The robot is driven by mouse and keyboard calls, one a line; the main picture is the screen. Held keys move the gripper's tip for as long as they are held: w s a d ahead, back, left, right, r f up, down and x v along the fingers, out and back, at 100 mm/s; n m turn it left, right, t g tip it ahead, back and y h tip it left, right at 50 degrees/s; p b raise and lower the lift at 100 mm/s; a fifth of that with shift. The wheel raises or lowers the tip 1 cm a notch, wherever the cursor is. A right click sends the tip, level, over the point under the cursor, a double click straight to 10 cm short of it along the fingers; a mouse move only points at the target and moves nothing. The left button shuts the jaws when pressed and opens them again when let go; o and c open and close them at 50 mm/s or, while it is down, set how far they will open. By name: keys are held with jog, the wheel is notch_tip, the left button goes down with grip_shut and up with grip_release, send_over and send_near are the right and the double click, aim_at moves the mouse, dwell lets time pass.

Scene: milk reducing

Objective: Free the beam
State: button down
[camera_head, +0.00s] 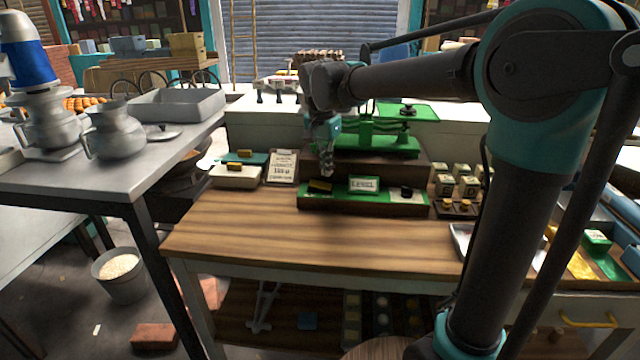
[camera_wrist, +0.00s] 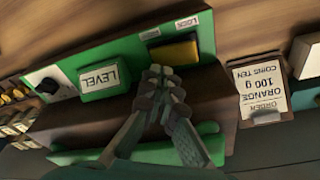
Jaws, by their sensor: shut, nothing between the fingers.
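The green balance (camera_head: 375,148) stands on a dark wooden block at the back of the bench; my arm partly hides it, and the beam cannot be made out clearly. In front is a green panel (camera_head: 418,209) with a yellow slider (camera_head: 320,186), a LEVEL block (camera_head: 364,185) and a black knob (camera_head: 406,191). In the wrist view, the yellow slider (camera_wrist: 176,52) lies beside a LOCK label (camera_wrist: 187,22) and another, unreadable label. My gripper (camera_head: 327,174) is shut and empty, pointing down above the panel; in the wrist view its fingertips (camera_wrist: 160,72) appear beside the slider.
An ORANGE 100 g card (camera_head: 283,166) and a white box with a yellow piece (camera_head: 236,176) stand left of the panel. Several small pale boxes (camera_head: 445,185) and a dark tray stand right of it. The bench front (camera_head: 300,235) is clear.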

aim_at(326, 185)
jog(key=shift+r, duration=2.05)
jog(key=shift+s, duration=0.1)
